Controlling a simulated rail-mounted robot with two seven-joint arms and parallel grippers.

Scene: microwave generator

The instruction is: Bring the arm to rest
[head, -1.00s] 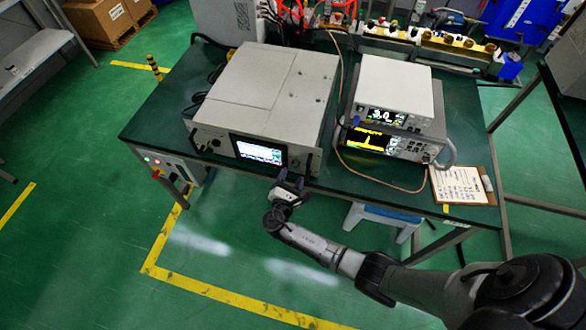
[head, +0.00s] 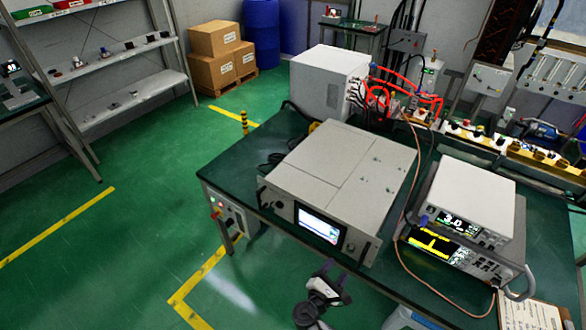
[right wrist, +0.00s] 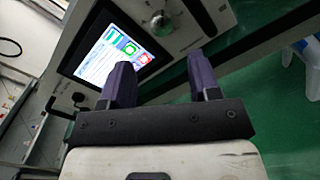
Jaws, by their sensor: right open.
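My right gripper (head: 330,272) is in front of the table's near edge, just below the grey generator box (head: 345,165). In the right wrist view its two dark fingers (right wrist: 161,72) are spread apart with nothing between them. The generator's lit screen (right wrist: 112,55) and a round metal knob (right wrist: 158,24) lie beyond the fingertips, apart from them as far as I can tell. The screen also shows in the head view (head: 319,226). My left gripper is in neither view.
The dark green table (head: 275,232) has stacked instruments (head: 470,200) on its right and a clipboard (head: 530,316) at the front right corner. A white cabinet (head: 325,82) stands behind. A blue-and-white stool (head: 405,318) is partly under the table. Open floor lies to the left.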

